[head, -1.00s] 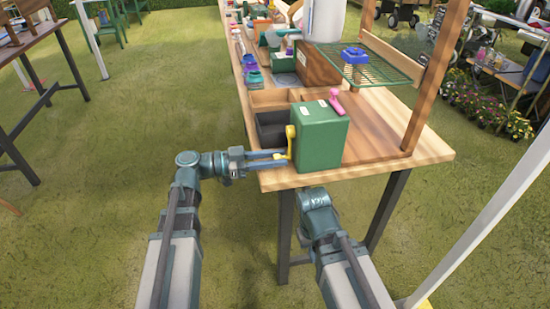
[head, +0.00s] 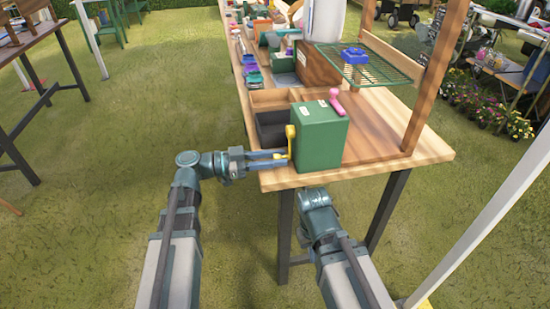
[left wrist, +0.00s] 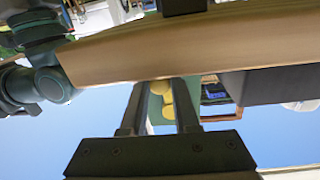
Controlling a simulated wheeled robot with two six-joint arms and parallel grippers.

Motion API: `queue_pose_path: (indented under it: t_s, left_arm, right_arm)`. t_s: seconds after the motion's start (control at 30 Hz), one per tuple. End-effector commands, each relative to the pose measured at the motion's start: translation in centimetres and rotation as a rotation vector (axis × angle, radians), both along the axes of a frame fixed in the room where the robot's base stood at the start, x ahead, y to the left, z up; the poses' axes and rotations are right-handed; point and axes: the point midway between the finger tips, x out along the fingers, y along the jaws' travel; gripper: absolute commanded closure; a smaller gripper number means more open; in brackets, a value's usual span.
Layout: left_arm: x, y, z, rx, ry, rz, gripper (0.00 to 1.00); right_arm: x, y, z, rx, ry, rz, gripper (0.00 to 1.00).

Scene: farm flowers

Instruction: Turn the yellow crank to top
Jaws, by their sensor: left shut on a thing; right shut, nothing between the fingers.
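The yellow crank (head: 291,142) is on the left side of the green box (head: 320,143), with its arm hanging down from the hub. My left gripper (head: 286,157) reaches in from the left, shut on the crank's handle at the lower end. In the left wrist view, yellow parts of the crank (left wrist: 167,104) show between the two fingers. The handle itself is mostly hidden by the fingers. My right gripper (head: 318,198) is low in front of the table's front edge, shut and empty. Its fingers are hard to make out.
The box stands at the near left corner of the wooden table (head: 385,140). A dark tray (head: 271,128) lies behind the crank. A wooden post (head: 432,80) and green wire shelf (head: 380,68) stand to the right.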

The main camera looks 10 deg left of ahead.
Motion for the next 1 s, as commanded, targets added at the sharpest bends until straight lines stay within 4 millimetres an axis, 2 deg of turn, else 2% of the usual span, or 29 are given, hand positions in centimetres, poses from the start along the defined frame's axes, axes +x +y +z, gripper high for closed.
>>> queue_pose_path:
  t_s: [0.47, 1.0]
  left_arm:
    - [0.5, 0.2, 0.0, 0.020, -0.059, 0.000, 1.00]
    - [3.2, 1.1, 0.6, 0.138, -0.421, 0.001, 1.00]
  right_arm:
    - [0.0, 0.0, 0.1, 0.000, 0.000, 0.000, 1.00]
    - [0.0, 0.0, 1.1, 0.002, 0.001, 0.000, 1.00]
